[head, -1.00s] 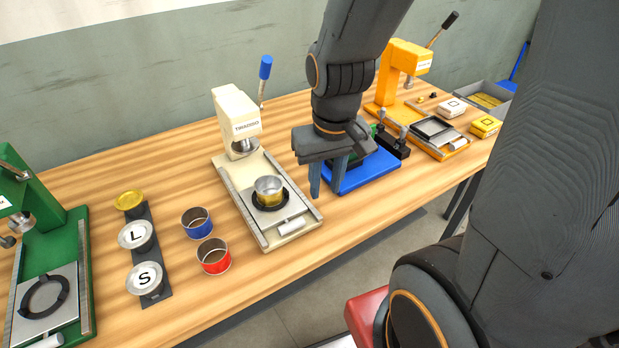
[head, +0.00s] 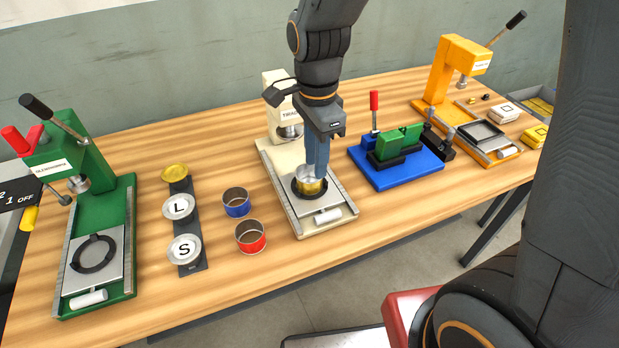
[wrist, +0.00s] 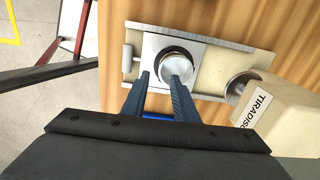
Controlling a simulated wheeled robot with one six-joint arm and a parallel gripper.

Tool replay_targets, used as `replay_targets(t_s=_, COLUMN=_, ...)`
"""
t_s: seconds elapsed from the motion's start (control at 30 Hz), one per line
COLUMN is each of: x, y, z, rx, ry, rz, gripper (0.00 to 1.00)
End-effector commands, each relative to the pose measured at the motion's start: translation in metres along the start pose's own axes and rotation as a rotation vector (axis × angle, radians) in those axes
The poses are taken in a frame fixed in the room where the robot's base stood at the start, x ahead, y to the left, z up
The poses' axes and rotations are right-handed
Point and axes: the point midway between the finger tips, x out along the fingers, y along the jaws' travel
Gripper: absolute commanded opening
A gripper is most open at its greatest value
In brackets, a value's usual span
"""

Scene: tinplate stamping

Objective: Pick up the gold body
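The gold body (head: 309,189) is a small open can with a silvery inside. It stands upright in the black ring on the slide plate of the cream press (head: 270,160). In the wrist view the gold body (wrist: 179,54) shows just beyond the fingertips. My gripper (head: 318,174) points down over it from above, its fingers overlapping the can's far rim in the head view. In the wrist view my gripper (wrist: 160,77) has its fingers apart with nothing between them. Whether a finger touches the can cannot be told.
A blue body (head: 237,208) and a red body (head: 250,242) stand left of the cream press. A dark strip with lids marked L (head: 179,207) and S (head: 184,249) lies further left. A green press (head: 105,200), a blue fixture (head: 372,179) and a yellow press (head: 440,90) flank the workspace.

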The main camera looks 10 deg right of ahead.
Motion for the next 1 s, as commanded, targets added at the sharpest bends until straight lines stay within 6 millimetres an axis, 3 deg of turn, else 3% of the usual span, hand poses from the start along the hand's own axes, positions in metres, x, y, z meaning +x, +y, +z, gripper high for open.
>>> replay_targets(t_s=0.47, x=0.036, y=-0.002, z=0.0, rx=0.016, ry=0.0, rz=0.004, gripper=0.27)
replay_targets(t_s=0.8, x=0.072, y=-0.004, z=-0.001, rx=0.015, ry=0.0, rz=0.004, gripper=0.27)
replay_targets(t_s=1.0, x=0.077, y=-0.005, z=-0.001, rx=0.015, ry=0.0, rz=0.001, gripper=0.27)
